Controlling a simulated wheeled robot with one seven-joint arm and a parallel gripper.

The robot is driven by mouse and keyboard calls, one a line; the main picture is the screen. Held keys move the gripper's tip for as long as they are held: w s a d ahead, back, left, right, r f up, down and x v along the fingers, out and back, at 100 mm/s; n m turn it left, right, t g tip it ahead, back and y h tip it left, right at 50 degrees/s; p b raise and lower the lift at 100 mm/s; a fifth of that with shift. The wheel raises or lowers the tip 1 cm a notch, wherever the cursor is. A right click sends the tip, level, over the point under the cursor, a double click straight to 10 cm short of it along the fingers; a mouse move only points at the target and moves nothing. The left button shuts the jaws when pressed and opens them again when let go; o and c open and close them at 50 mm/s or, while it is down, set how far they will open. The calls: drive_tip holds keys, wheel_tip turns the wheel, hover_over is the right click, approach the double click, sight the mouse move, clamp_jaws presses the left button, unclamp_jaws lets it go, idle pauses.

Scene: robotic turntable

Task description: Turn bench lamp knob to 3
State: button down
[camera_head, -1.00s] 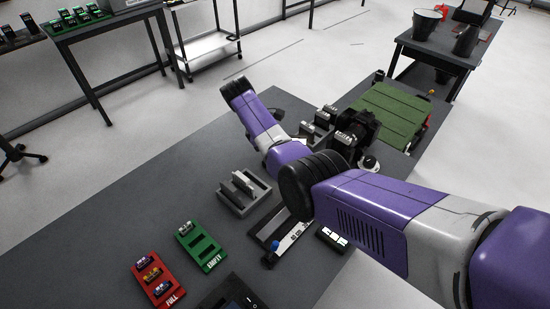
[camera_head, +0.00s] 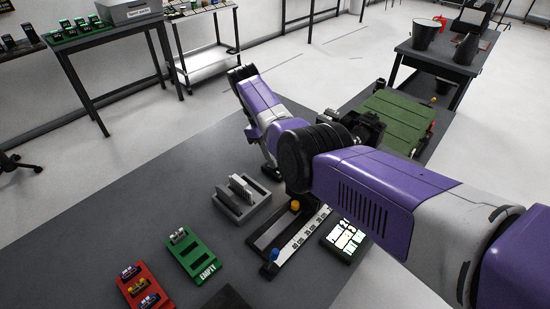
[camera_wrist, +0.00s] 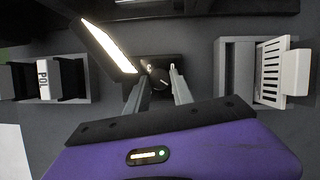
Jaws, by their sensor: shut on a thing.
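The bench lamp shows in the wrist view as a tilted, brightly lit white panel (camera_wrist: 110,45). Its dark round knob (camera_wrist: 158,80), with a pale pointer line, sits on a black base just right of the panel. My gripper (camera_wrist: 158,69) has its two grey fingers on either side of the knob and is shut on it. The number at the pointer cannot be read. In the head view my purple and white arm hides the gripper, the lamp and the knob.
A grey slotted holder (camera_head: 244,212), a green tray (camera_head: 190,262) and a red tray (camera_head: 150,303) stand on the dark table. A rail with blue and yellow knobs (camera_head: 300,238) and a lit display box (camera_head: 343,238) lie nearer. Grey holders flank the lamp in the wrist view.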

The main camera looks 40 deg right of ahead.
idle(0.3)
drive_tip(key=c, duration=1.1)
unclamp_jaws()
drive_tip(key=shift+r, duration=0.1)
drive_tip(key=b+v, duration=0.2)
drive_tip(key=v, duration=0.5)
drive_tip(key=shift+r, duration=0.25)
drive_tip(key=shift+w, duration=0.2)
